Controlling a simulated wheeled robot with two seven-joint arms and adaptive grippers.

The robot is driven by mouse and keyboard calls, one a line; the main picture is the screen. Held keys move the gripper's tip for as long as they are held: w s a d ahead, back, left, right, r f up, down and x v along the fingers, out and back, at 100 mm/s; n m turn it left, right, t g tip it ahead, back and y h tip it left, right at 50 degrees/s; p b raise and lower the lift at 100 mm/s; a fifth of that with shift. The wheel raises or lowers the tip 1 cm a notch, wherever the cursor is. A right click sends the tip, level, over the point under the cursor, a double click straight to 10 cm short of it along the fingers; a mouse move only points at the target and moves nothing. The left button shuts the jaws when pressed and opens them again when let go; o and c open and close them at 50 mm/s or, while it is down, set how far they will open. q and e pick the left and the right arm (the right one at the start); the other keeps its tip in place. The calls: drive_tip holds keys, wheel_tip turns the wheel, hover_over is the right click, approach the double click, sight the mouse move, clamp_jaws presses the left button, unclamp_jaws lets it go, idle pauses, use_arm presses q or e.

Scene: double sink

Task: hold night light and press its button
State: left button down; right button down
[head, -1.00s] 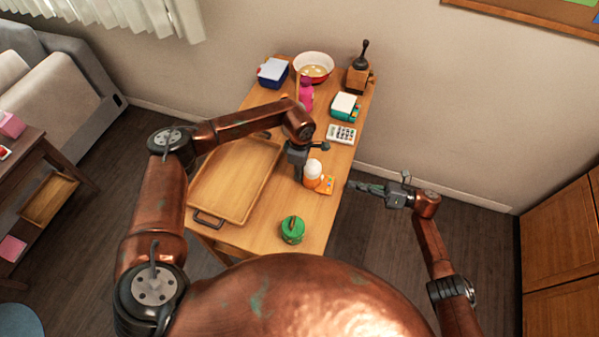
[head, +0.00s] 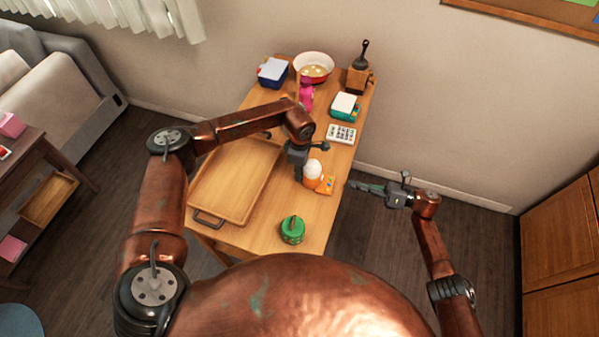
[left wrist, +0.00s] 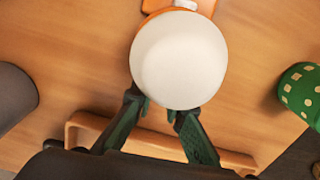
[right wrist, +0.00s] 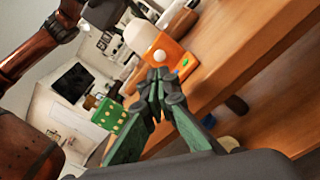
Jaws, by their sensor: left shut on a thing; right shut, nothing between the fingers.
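The night light has a white dome (head: 313,169) and an orange base; it stands near the right edge of the wooden table. My left gripper (head: 304,179) is shut on the night light from its left side. In the left wrist view the dome (left wrist: 180,62) sits between the two fingertips and hides part of the base. In the right wrist view the orange base (right wrist: 178,62) shows a round white button (right wrist: 159,54). My right gripper (head: 352,185) is shut and empty, to the right of the night light. Its fingertips (right wrist: 158,76) point toward the base, apparently just short of it.
A wooden tray (head: 236,180) lies left of the light. A green lidded jar (head: 292,230) stands in front.

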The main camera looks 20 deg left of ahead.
sight(330, 188)
wheel_tip(330, 188, down, 5)
drive_tip(key=w+n+t+h, duration=0.1)
drive_tip(key=w+t+h, duration=0.1)
drive_tip(key=t+h, duration=0.3)
drive_tip(key=s+r+n+t+h, duration=0.2)
drive_tip(key=s+r+n+t, duration=0.1)
drive_tip(key=s+r+t, duration=0.15)
drive_tip(key=shift+t, duration=0.25)
drive_tip(key=shift+w+a+r, duration=0.1)
drive_tip(key=shift+w+a, duration=0.05)
drive_tip(key=shift+a, duration=1.2)
drive_tip(key=shift+w+a+f, duration=0.1)
drive_tip(key=shift+w+a, duration=0.1)
drive_tip(key=shift+a, duration=1.15)
drive_tip(key=shift+w+a+r, duration=0.1)
drive_tip(key=shift+w+a, duration=0.05)
drive_tip(key=shift+a, duration=1.2)
